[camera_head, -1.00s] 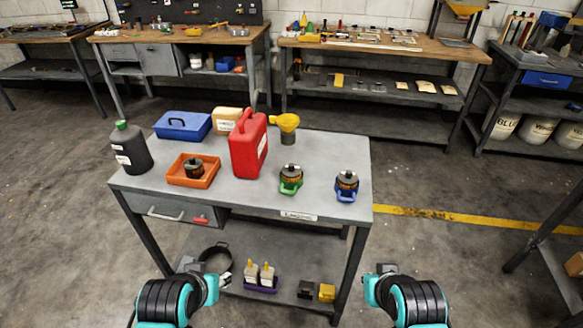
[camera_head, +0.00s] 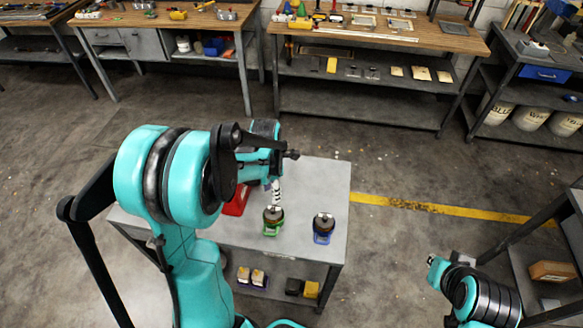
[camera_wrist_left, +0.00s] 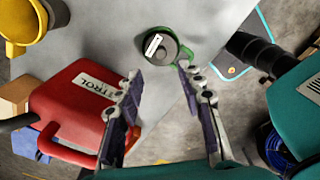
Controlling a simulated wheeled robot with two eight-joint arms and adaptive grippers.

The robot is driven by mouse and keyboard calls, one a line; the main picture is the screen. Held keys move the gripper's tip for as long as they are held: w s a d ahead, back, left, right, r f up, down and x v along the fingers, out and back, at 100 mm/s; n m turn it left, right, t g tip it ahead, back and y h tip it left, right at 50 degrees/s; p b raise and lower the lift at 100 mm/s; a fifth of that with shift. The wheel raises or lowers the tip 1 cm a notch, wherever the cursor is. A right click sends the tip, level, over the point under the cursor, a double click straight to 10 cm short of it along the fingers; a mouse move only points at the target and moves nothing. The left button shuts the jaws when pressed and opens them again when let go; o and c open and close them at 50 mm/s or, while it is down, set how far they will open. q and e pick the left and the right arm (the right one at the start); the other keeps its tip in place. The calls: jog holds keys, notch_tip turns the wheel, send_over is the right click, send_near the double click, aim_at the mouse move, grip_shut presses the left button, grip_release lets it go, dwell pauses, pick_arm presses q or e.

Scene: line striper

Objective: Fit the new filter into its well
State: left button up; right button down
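A dark round filter-like unit with a green handled base (camera_head: 273,221) stands on the grey table (camera_head: 300,262). A similar unit with a blue base (camera_head: 323,228) stands to its right. I cannot tell which is the new filter, and I can make out no well. My left gripper (camera_head: 277,194) hangs just above and behind the green-based unit. In the left wrist view its fingers (camera_wrist_left: 160,77) are apart and empty, with the green-based unit (camera_wrist_left: 160,48) beyond the tips. My right gripper (camera_head: 436,262) is right of the table; its fingers are unclear.
Small yellow-topped bottles (camera_head: 250,276) are on the lower shelf. The right table edge is clear.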

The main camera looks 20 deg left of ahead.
aim_at(273, 209)
pick_arm(q)
jog(key=shift+s+f+b, duration=0.2)
jog(key=shift+f+b, duration=0.35)
notch_tip(273, 209, down, 8)
jog(key=b, duration=0.6)
jog(key=shift+w, duration=0.1)
jog(key=shift+f+b, duration=0.45)
jog(key=shift+b, duration=0.1)
jog(key=shift+c, duration=0.3)
grip_shut()
